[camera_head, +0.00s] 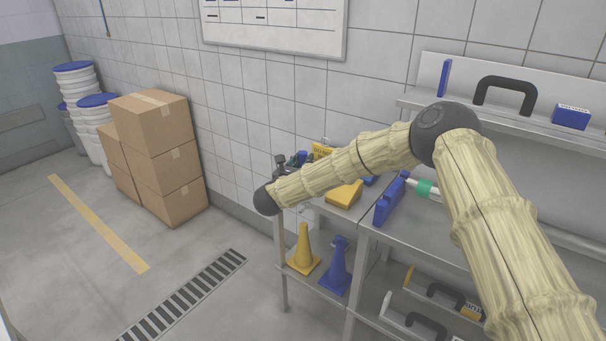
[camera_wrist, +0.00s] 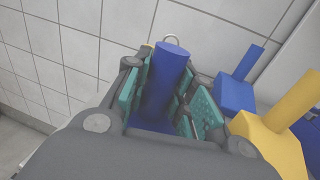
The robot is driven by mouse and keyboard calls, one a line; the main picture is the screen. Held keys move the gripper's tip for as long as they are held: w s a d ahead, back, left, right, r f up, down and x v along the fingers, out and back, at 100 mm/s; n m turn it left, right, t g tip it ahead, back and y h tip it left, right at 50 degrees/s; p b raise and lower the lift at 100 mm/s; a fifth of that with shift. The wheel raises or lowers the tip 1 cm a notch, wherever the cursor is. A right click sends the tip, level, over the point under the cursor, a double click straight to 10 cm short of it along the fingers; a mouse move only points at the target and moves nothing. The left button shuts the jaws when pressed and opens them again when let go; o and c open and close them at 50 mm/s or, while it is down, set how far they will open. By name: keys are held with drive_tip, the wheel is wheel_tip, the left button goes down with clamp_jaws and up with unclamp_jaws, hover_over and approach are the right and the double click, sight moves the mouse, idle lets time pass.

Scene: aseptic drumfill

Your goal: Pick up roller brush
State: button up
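My gripper (camera_wrist: 168,95) is open, with its teal finger pads on both sides of a blue piece (camera_wrist: 166,75) in the wrist view. This piece has a round upright part over a wider blue base and may be the roller brush; I cannot be sure. A gap shows between it and the right pads. Whether the left pads touch it I cannot tell. In the head view my gripper (camera_head: 282,163) is small and dark at the end of the sleeved arm, over the table's far left corner, and hides part of what lies there.
Right of my gripper in the wrist view stand a blue block with a handle (camera_wrist: 236,92) and a yellow one (camera_wrist: 272,140), close by. The tiled wall is just behind. Cartons (camera_head: 172,165) stand left.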

clamp_jaws()
